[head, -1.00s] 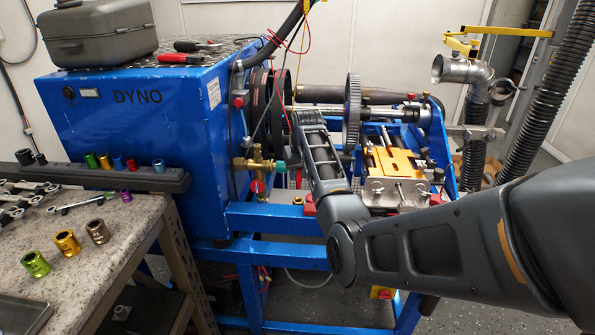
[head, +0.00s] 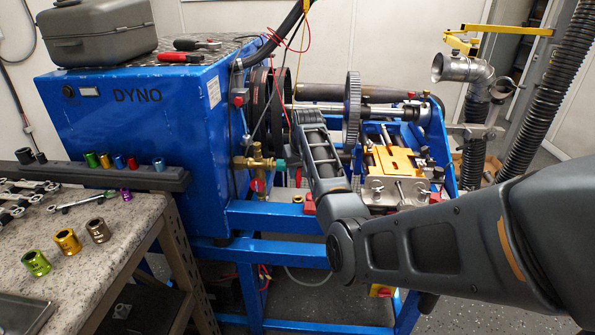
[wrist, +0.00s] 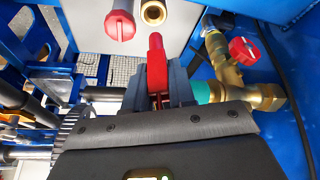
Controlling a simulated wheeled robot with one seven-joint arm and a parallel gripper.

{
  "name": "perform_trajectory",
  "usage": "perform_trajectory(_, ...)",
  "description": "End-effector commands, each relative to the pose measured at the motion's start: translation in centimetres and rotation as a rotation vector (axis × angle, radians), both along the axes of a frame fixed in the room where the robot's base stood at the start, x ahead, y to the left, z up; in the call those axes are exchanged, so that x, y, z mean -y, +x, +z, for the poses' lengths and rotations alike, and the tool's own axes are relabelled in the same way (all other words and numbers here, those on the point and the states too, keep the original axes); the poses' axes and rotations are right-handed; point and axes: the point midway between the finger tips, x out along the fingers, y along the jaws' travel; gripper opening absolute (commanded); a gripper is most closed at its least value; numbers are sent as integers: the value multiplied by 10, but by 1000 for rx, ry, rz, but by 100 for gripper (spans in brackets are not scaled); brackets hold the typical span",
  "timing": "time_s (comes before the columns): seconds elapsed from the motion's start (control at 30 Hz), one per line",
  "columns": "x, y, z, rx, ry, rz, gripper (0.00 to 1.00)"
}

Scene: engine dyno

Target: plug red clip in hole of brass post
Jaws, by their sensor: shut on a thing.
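In the wrist view my gripper (wrist: 158,82) is shut on the red clip (wrist: 157,58), with the clip's narrow tip sticking out past the fingers. The brass post (wrist: 153,12) is at the top of the wrist view, its round open hole facing the camera. The clip's tip points at the post, just below it in the picture, with a small gap showing. A red post (wrist: 120,24) stands beside the brass one on the left. In the head view my own arm hides the fingers and the clip.
A brass valve with a red handle (wrist: 243,50) and a teal fitting (wrist: 208,90) sit close to the right of my gripper. A large gear (head: 352,108) and the blue DYNO cabinet (head: 130,130) flank my arm. A bench with sockets (head: 66,241) is at left.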

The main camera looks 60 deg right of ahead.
Motion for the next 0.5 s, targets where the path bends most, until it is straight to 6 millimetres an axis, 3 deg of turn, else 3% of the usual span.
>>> perform_trajectory(0.5, 0, 0, -12, 0, 0, 0, 5)
